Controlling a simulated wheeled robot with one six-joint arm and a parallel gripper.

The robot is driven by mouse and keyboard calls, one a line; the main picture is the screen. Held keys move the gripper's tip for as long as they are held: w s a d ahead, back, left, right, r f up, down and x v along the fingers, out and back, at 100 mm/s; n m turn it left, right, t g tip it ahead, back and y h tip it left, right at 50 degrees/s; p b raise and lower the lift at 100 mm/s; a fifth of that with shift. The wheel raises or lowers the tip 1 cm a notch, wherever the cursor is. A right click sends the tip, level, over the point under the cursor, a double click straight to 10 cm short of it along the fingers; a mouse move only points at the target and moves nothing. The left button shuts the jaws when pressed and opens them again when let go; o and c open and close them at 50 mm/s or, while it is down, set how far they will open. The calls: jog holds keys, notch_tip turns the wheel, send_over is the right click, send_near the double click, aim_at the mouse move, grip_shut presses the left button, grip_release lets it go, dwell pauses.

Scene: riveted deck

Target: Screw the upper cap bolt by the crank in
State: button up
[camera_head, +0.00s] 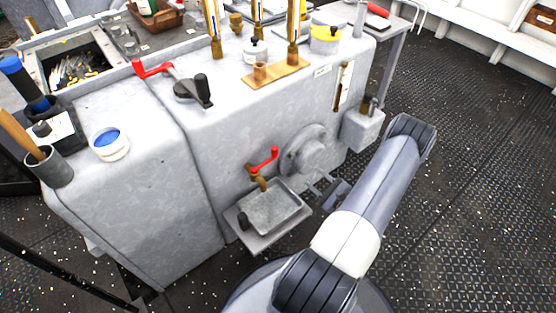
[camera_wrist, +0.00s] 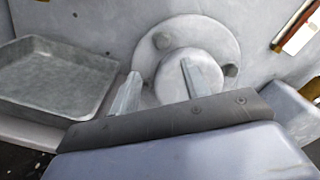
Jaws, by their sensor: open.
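A round grey flange (camera_head: 297,147) with a raised central cap sits on the front wall of the pale tank. In the wrist view the flange (camera_wrist: 217,33) fills the upper middle, with one bolt (camera_wrist: 161,40) at its upper left and another (camera_wrist: 231,70) at its right edge. A further dark spot lies behind the left finger; I cannot tell if it is a bolt. My gripper (camera_wrist: 160,67) is open and empty, its fingers in front of the central cap (camera_wrist: 174,67). A crank (camera_head: 190,88) with a black handle lies on the tank top.
A grey tray (camera_head: 270,208) on a shelf stands left of the flange, below a red-handled tap (camera_head: 264,160). A grey box (camera_head: 362,130) projects from the wall on the right. Brass-coloured columns (camera_head: 292,35) stand on the tank top. The deck floor at right is clear.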

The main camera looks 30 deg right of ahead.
aim_at(293, 157)
jog(key=w, duration=0.3)
jog(key=w+b, duration=0.1)
jog(key=w, duration=0.6)
jog(key=shift+w+a+r+b, duration=0.1)
jog(key=shift+w+a+b, duration=0.25)
jog(key=shift+w+b, duration=0.05)
jog(key=shift+c, duration=0.2)
grip_shut()
jog(key=shift+m+b, duration=0.45)
jog(key=shift+m, duration=0.35)
jog(key=shift+m+b, duration=0.4)
jog(key=shift+m, duration=1.2)
jog(key=shift+o, duration=0.2)
grip_release()
